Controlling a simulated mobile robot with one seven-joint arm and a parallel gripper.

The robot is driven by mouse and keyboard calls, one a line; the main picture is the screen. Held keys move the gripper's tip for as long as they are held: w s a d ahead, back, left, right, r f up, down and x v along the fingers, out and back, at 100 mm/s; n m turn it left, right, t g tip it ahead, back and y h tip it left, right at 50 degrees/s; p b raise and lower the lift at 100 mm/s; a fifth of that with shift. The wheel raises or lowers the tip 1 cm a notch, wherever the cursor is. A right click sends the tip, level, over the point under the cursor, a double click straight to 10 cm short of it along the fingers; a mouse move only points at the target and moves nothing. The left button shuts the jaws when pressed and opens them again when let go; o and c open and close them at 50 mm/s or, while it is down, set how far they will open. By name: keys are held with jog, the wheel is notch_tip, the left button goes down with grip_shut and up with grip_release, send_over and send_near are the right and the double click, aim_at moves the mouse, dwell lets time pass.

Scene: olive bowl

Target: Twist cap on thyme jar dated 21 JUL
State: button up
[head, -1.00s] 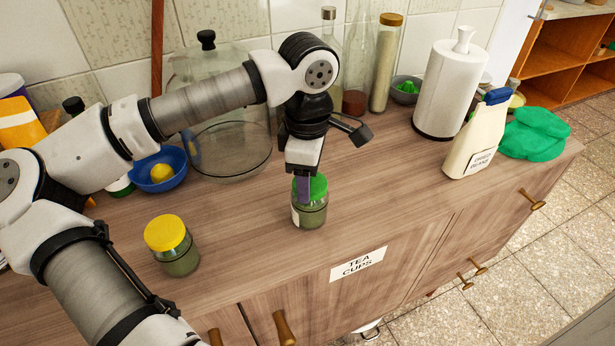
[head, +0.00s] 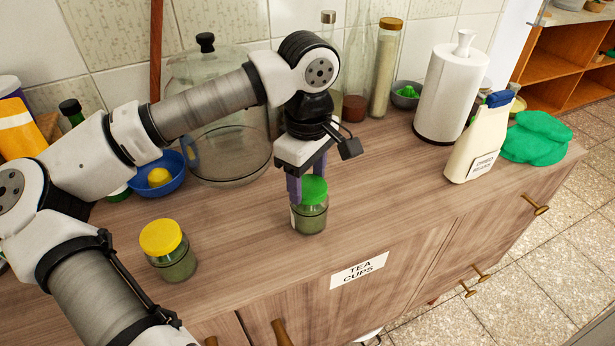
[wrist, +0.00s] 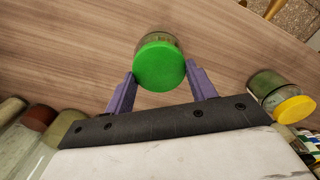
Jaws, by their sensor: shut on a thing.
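A glass jar (head: 311,220) with a green cap (head: 314,189) on top stands upright on the wooden counter, holding dark green contents. A pale label edge shows on its left side, but no date can be read. My gripper (head: 308,180) is above the jar, with its purple fingers on either side of the cap and shut on it. In the wrist view the green cap (wrist: 160,66) sits between the two fingertips. A second similar jar (head: 174,263) has a yellow cap (head: 161,238) and stands to the left; no label is readable on it.
Behind are a glass dome (head: 229,130), a blue bowl (head: 174,182) with a yellow fruit, and tall bottles (head: 385,70). A paper towel roll (head: 447,90), a dried beans container (head: 477,145) and a green cloth (head: 538,137) are at right. The counter's front edge is close.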

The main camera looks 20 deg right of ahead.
aim_at(308, 185)
jog(key=shift+f+m+b, duration=0.1)
jog(key=shift+m+b, duration=0.35)
jog(key=shift+m, duration=0.55)
jog(key=m, duration=0.2)
jog(key=shift+m, duration=0.3)
jog(key=o, duration=1.5)
jog(key=shift+c, duration=0.2)
jog(key=shift+r, duration=0.25)
jog(key=shift+d+r+p, duration=0.1)
jog(key=shift+r+p, duration=1.55)
jog(key=shift+r, duration=1.3)
jog(key=shift+f, duration=0.1)
